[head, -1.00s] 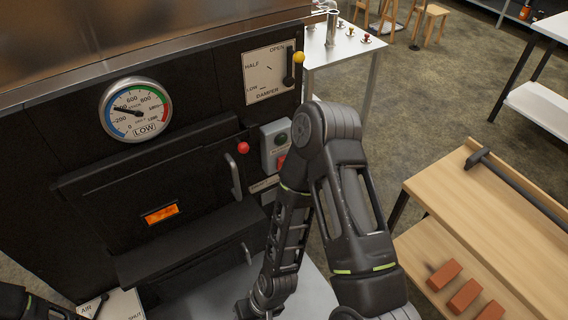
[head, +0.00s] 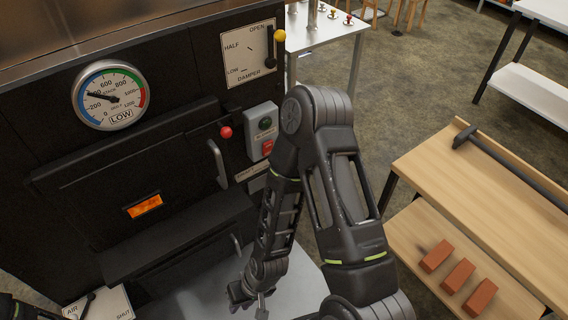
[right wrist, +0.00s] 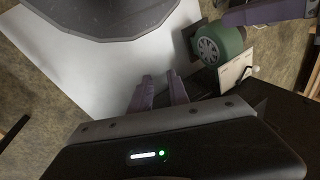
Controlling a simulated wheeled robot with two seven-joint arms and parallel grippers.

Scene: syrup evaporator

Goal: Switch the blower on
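A grey switch box (head: 252,138) with a green button (head: 265,124) above a red button (head: 267,147) is on the black evaporator front, right of the red-knobbed handle. My right forearm passes just right of it and hides nothing of the buttons. My right gripper (head: 252,298) hangs well below the box, over a pale grey surface. In the right wrist view its two fingers (right wrist: 160,91) stand apart with nothing between them. That view also shows a green rounded housing (right wrist: 222,42) with a pale vented end, possibly the blower. My left gripper is not visible.
A red knob (head: 226,132) and a door handle (head: 217,164) stick out left of the box. A wooden bench (head: 490,185) with bricks (head: 435,256) stands at right.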

